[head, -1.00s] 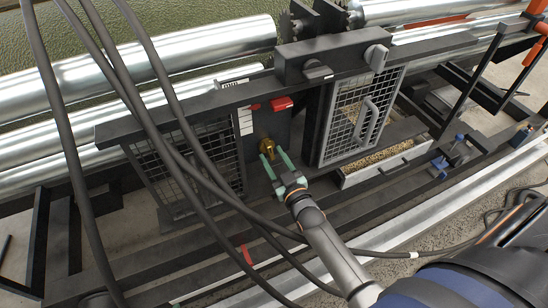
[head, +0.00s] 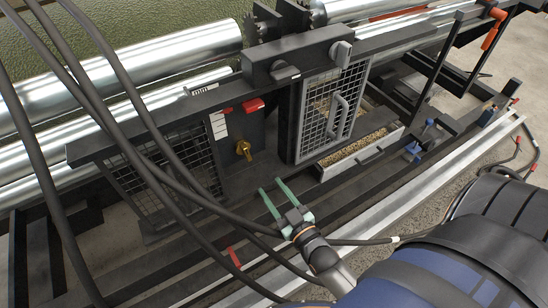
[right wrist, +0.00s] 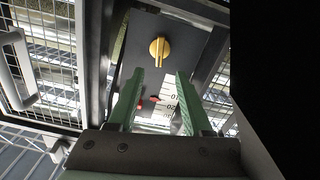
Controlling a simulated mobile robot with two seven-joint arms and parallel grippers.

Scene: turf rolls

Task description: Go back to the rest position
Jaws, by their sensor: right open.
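My right gripper (head: 273,199) has green fingers that are spread apart and empty. In the head view it is below the dark panel of the machine, apart from it. A yellow knob (head: 243,149) sits on that panel, up and to the left of the fingertips. In the right wrist view the knob (right wrist: 159,49) shows ahead of the open fingers (right wrist: 159,80), with clear space between. My left gripper does not show in either view.
A mesh door (head: 333,110) stands right of the panel, above a tray of grain-like pieces (head: 345,152). Black cables (head: 130,90) cross the left side. Large silver rollers (head: 160,60) lie behind. A light metal rail (head: 440,165) runs along the front.

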